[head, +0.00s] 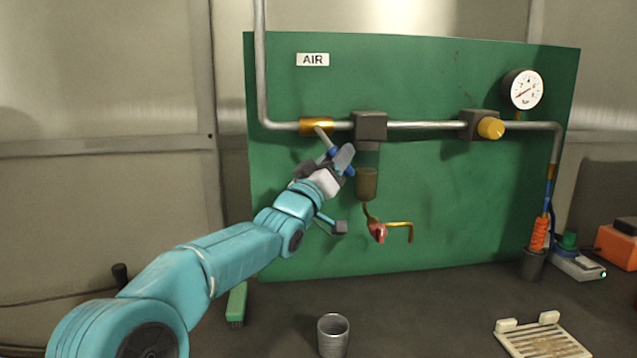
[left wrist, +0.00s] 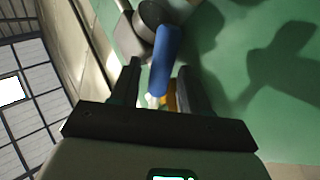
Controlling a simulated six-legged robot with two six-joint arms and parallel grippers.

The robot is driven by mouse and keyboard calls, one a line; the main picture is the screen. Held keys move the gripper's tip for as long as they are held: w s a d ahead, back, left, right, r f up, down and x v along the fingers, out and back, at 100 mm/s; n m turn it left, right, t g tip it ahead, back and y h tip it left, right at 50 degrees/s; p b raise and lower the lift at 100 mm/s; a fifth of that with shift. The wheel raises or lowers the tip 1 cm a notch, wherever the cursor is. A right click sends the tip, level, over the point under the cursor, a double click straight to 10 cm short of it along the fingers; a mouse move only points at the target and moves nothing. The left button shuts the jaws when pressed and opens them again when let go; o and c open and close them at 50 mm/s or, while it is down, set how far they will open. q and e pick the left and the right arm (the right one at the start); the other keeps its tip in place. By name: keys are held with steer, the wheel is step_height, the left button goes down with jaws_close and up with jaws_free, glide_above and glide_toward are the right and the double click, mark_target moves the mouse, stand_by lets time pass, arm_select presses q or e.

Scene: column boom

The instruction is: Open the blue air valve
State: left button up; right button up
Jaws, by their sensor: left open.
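The blue air valve's lever (head: 334,152) slants down and right from the brass valve body (head: 316,126) on the pipe, under the AIR label. My left gripper (head: 343,160) is at the lever and hides part of it. In the left wrist view the blue lever grip (left wrist: 165,62) stands between the two dark, spread fingers of my left gripper (left wrist: 158,85). The left gripper is open; I cannot tell if a finger touches the lever. My right gripper is not in view.
On the green panel (head: 450,210) are a grey block (head: 370,127), a filter bowl (head: 367,184), a red-handled drain tap (head: 377,231), a yellow knob (head: 490,128) and a gauge (head: 523,90). A metal cup (head: 333,335) and a cream rack (head: 540,340) stand on the bench.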

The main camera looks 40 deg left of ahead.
arm_select(q)
steer(key=b+v, duration=0.4)
steer(key=v, duration=1.1)
steer(key=shift+s+f, duration=0.1)
steer(key=shift+s, duration=0.05)
